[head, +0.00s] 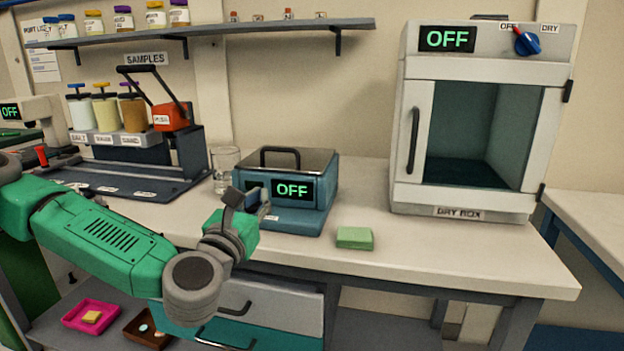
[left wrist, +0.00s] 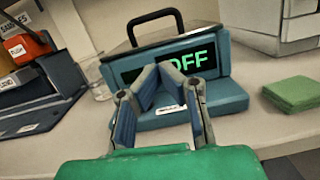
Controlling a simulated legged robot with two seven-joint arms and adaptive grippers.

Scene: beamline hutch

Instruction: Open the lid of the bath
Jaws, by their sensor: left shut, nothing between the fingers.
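The bath (head: 325,190) is a blue box on the bench with a green OFF display on its front. Its flat lid (head: 312,160) is down, with a black loop handle (head: 280,150) standing on top. In the left wrist view the handle (left wrist: 157,16) rises beyond the display. My left gripper (head: 258,203) is shut and empty, just in front of the bath and below lid height. In the left wrist view its fingers (left wrist: 160,72) cover part of the display; I cannot tell whether they touch the front. My right gripper is out of view.
A glass beaker (head: 224,168) stands close left of the bath. A green block (head: 354,238) lies to its front right. The dry box (head: 470,130) stands further right, and the press (head: 180,150) to the left. A shelf (head: 215,30) runs above.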

